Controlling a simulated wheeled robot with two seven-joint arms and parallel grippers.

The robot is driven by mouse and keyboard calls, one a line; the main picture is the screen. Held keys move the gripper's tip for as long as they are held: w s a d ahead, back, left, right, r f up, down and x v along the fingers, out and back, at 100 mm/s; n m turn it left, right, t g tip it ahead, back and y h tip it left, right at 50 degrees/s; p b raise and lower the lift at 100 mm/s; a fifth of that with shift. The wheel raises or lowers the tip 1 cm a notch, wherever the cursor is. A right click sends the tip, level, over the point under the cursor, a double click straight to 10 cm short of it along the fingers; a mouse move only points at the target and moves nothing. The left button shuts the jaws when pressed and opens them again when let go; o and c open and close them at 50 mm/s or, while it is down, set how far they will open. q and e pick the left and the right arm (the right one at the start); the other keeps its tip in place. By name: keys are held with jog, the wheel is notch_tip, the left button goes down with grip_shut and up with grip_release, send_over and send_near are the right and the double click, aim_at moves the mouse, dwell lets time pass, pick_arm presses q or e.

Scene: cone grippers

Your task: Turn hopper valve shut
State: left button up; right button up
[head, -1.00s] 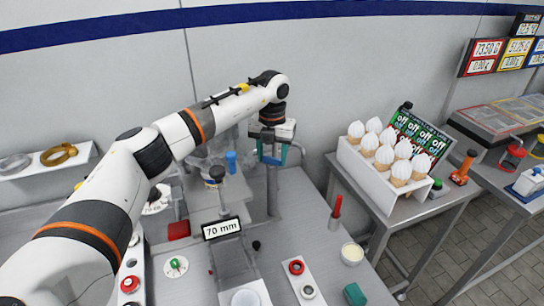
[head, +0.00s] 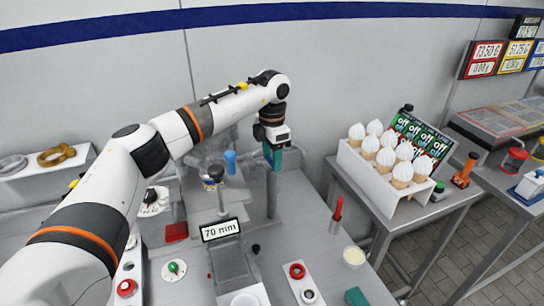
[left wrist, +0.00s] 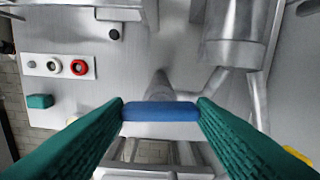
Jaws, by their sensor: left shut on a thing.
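My left gripper (head: 272,157) has teal fingers and hangs above the grey post at the back of the steel table. In the left wrist view its fingertips (left wrist: 160,112) are shut on a blue handle (left wrist: 160,111), which spans the gap between them. I take this for the hopper valve handle. In the head view the fingers hide the handle. A shiny metal body with a pipe (left wrist: 235,42) stands beside the handle in the left wrist view; I cannot tell how they join. My right gripper is not in view.
A "70 mm" sign (head: 221,229) stands on the table, with a black-knobbed lever (head: 216,173) behind it. A panel with a red ring (head: 297,271), a cream-filled cup (head: 353,257) and a red-handled tool (head: 338,210) are to the right. A white rack of cones (head: 365,183) stands farther right.

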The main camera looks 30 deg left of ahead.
aim_at(272, 159)
pick_arm(q)
jog(key=shift+w+r+m, duration=0.1)
jog(key=shift+r+m, duration=0.05)
jog(key=shift+m, duration=0.45)
jog(key=o, duration=1)
jog(key=shift+r+b, duration=1.55)
jog(key=shift+r, duration=4.4)
jog(key=shift+f, duration=0.1)
